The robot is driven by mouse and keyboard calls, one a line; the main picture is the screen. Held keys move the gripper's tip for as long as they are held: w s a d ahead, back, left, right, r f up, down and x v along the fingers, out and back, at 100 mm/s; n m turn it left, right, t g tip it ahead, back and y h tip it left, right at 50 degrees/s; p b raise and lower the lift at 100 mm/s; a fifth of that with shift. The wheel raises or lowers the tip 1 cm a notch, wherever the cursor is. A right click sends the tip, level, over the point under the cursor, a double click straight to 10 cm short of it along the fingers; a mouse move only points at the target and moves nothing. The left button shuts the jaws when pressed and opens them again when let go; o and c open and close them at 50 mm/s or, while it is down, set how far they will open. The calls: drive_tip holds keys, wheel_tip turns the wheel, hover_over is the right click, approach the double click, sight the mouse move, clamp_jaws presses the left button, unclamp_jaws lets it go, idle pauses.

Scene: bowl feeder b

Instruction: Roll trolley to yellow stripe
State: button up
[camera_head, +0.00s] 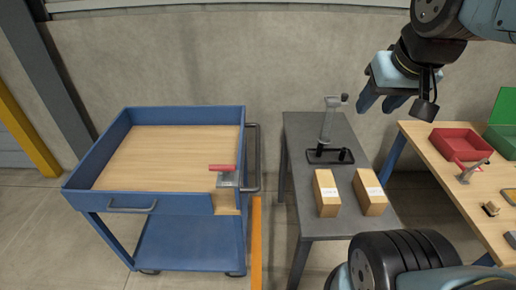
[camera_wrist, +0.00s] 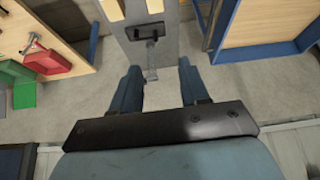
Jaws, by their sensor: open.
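A blue trolley (camera_head: 160,203) with a wood-lined top tray stands at the left against the concrete wall. It has a dark bar handle (camera_head: 257,158) on its right side and a red-handled clamp or lever (camera_head: 223,173) at its front right corner. A yellow-orange stripe (camera_head: 256,245) runs towards me just right of the trolley, beside it in the picture. The trolley's tray also shows at the right of the wrist view (camera_wrist: 268,58). My gripper (camera_head: 381,106) is open and empty, high above the grey table's far end, right of the trolley. Its fingers also show in the wrist view (camera_wrist: 160,88).
A narrow grey table (camera_head: 310,222) bears a black-based stand (camera_head: 329,135) and two cardboard boxes (camera_head: 327,198) (camera_head: 370,196). At the right, a wooden bench (camera_head: 433,145) holds red (camera_head: 460,143) and green bins. A yellow post (camera_head: 25,135) stands at far left.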

drive_tip(key=shift+o, duration=0.2)
drive_tip(key=w+a+f, duration=0.1)
drive_tip(key=w+f, duration=0.2)
drive_tip(key=w, duration=0.6)
drive_tip(key=shift+f+m+h, duration=0.3)
drive_tip(key=shift+f+h, duration=0.1)
drive_tip(key=g+y, duration=0.1)
drive_tip(key=y, duration=0.2)
hover_over(259, 158)
drive_tip(key=s+d, duration=0.2)
drive_tip(key=s, duration=0.3)
wheel_tip(259, 158, down, 24)
drive_tip(key=shift+x, duration=6.3)
drive_tip(key=shift+s+d+f, duration=0.1)
drive_tip(key=shift+s+d, duration=0.05)
clamp_jaws()
